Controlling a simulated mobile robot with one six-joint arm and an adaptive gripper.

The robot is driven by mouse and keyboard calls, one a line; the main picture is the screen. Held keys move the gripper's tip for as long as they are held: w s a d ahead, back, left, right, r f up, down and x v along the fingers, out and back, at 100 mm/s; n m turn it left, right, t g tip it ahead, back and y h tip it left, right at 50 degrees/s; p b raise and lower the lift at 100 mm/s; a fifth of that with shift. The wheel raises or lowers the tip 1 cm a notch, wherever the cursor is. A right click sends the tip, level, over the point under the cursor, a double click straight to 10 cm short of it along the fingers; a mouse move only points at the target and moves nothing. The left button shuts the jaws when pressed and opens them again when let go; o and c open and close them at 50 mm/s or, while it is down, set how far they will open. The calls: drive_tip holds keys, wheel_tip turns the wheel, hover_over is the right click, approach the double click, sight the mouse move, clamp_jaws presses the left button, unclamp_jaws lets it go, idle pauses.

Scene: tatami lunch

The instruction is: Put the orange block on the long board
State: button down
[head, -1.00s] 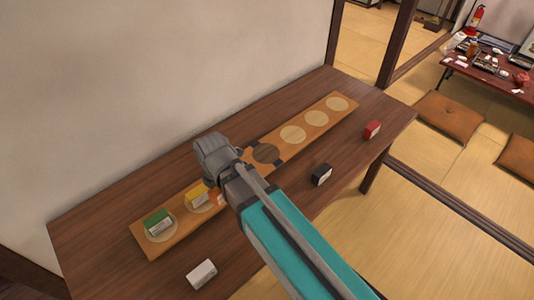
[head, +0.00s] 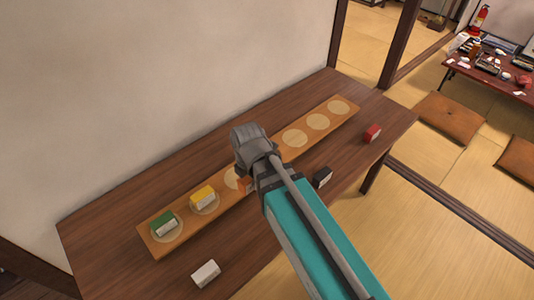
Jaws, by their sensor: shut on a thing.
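The long board (head: 275,147) lies on the brown table, with a row of pale round spots. A green block (head: 164,223) and a yellow block (head: 203,197) stand on the two spots at its left end. My gripper (head: 250,174) is over the middle part of the board, shut on the orange block (head: 242,184). Only a small part of the orange block shows beside my gripper; the rest is hidden by my arm. I cannot tell whether the block touches the board. A pale round spot (head: 231,178) shows just left of the block.
A white block (head: 206,274) lies on the table (head: 110,225) in front of the board's left end. A black block (head: 322,177) is right of my arm, and a red block (head: 373,133) is near the table's right end. Spots at the board's right end are bare. A wall stands behind.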

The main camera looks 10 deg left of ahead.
drive_tip(key=shift+w+d+r, duration=0.2)
drive_tip(key=shift+d+r, duration=0.1)
drive_tip(key=shift+d, duration=0.35)
drive_tip(key=w+a+f+b, duration=0.2)
drive_tip(key=w, duration=0.1)
drive_tip(key=w+a+f+b, duration=0.5)
drive_tip(key=w+f+b, duration=0.1)
drive_tip(key=shift+w+a+f, duration=0.1)
drive_tip(key=shift+w+a, duration=0.2)
drive_tip(key=shift+w, duration=0.05)
drive_tip(key=shift+w+a+f+b, duration=0.3)
drive_tip(key=shift+w+f+b, duration=0.1)
drive_tip(key=shift+f+b, duration=0.05)
drive_tip(key=shift+w+a+f+b, duration=0.2)
drive_tip(key=shift+w+f+b, duration=0.05)
drive_tip(key=shift+f+b, duration=1.75)
